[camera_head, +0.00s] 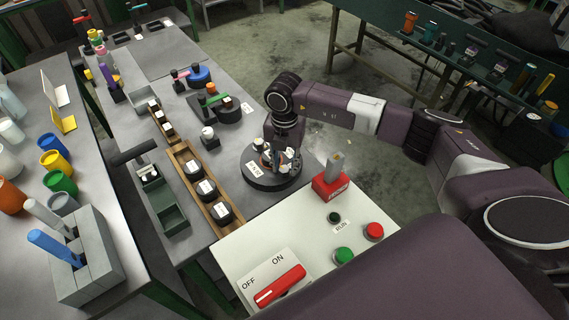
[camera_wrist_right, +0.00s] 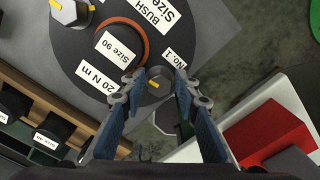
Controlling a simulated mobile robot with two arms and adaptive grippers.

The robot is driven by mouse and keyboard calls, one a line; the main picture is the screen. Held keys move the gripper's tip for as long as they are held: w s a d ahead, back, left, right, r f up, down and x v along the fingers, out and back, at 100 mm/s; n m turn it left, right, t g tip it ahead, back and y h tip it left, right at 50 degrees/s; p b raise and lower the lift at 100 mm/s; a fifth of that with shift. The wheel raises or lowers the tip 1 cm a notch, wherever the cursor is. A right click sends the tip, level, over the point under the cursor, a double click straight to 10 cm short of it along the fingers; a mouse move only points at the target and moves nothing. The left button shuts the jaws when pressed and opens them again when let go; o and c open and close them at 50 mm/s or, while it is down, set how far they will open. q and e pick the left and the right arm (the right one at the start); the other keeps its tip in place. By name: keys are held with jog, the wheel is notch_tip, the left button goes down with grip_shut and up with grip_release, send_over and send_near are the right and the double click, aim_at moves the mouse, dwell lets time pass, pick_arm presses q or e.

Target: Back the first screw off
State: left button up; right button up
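The round black fixture (camera_head: 258,184) stands near the table's front right corner. In the right wrist view the fixture (camera_wrist_right: 85,45) carries labels and an orange-brown ring. A grey screw head (camera_wrist_right: 160,80) with a yellow mark sits at its edge beside the "No. 1" label. My right gripper (camera_head: 275,160) is over the fixture, pointing down. In the wrist view its two blue fingers (camera_wrist_right: 158,86) stand open on either side of the screw head, with gaps visible. Another marked screw head (camera_wrist_right: 70,10) shows at the upper left. My left gripper is not in view.
A white control panel (camera_head: 240,245) with a red switch, buttons and a red block (camera_head: 331,186) stands close in front of the fixture. A wooden rack (camera_head: 181,160) of black parts lies to the left. Further tools stand behind on the table.

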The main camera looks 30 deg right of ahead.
jog(key=shift+c, duration=0.6)
grip_shut()
